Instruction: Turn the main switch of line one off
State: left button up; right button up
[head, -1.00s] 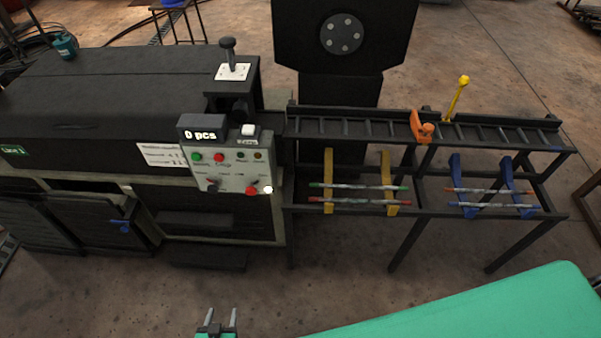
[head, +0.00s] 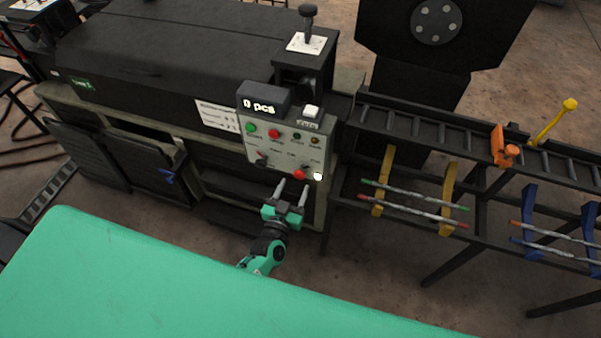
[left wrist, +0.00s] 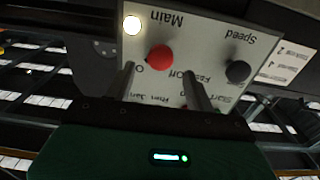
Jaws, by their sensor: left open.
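The grey control panel (head: 285,146) is on the front of the dark machine. Its red main switch (head: 299,174) is a round knob at the lower right, beside a glowing white lamp (head: 317,176). In the left wrist view the panel is upside down, with the red knob (left wrist: 160,58) under the word "Main" and the lit lamp (left wrist: 131,25) beside it. My left gripper (head: 293,184) is open and empty, its fingers pointing at the red knob. In the left wrist view the fingertips lie either side of the knob's line; contact cannot be told. My right gripper is out of view.
A black speed knob (left wrist: 238,72) sits beside the main switch. Green and red buttons (head: 274,133) are higher on the panel. A counter box (head: 263,101) reads "0 pcs". A rack (head: 418,128) with rods stands to the right.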

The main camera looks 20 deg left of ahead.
aim_at(299, 177)
pick_arm(q)
jog(key=shift+w+d, duration=0.1)
jog(key=shift+w, duration=2.8)
jog(key=c, duration=0.9)
